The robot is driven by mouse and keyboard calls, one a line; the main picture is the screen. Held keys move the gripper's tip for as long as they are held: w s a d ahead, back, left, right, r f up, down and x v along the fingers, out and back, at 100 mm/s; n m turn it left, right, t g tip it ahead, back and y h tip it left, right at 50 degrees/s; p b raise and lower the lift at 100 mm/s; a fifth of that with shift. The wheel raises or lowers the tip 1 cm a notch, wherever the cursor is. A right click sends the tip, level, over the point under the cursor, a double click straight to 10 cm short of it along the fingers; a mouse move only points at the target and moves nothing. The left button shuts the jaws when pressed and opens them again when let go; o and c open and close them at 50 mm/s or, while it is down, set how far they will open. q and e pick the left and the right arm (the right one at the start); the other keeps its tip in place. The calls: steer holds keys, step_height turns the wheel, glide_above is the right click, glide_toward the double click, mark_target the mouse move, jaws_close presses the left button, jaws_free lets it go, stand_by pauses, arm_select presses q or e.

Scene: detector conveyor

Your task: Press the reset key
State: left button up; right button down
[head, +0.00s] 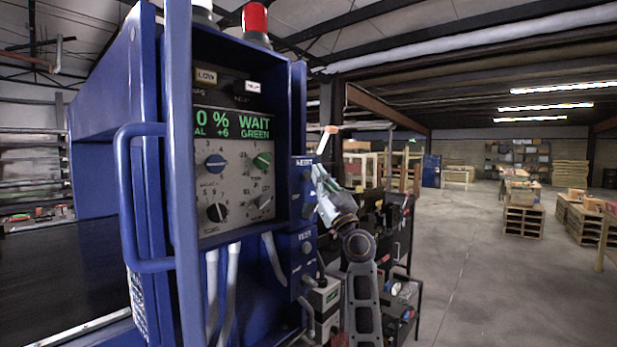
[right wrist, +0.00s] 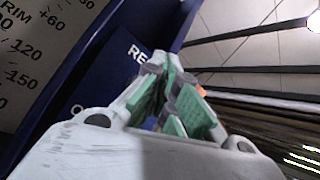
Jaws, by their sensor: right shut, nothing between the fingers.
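A blue control box (head: 302,222) is fixed to the right side of the blue machine's panel. It carries small dark round controls and white labels too small to read surely. In the right wrist view, its blue face (right wrist: 100,85) shows white letters starting "RE", partly covered by my fingers. I cannot make out the reset key itself there. My right gripper (head: 318,172) is beside the upper part of this box, its green-padded fingers (right wrist: 165,82) shut and empty. I cannot tell whether the fingertips touch the box. My left gripper is not in view.
The panel's display (head: 235,124) reads "0 %" and "WAIT GREEN", above several knobs (head: 217,162). A blue handle (head: 124,200) juts out at the left. A dark shelf rack (head: 403,285) stands behind my right arm. Open floor (head: 480,275) lies to the right, with pallets (head: 523,220) beyond.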

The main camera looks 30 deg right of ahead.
steer(key=shift+s, duration=0.15)
steer(key=s, duration=0.1)
steer(key=s+d+p, duration=0.1)
steer(key=s, duration=0.1)
steer(key=s+d, duration=0.1)
steer(key=shift+s, duration=0.2)
stand_by(0.5)
stand_by(0.7)
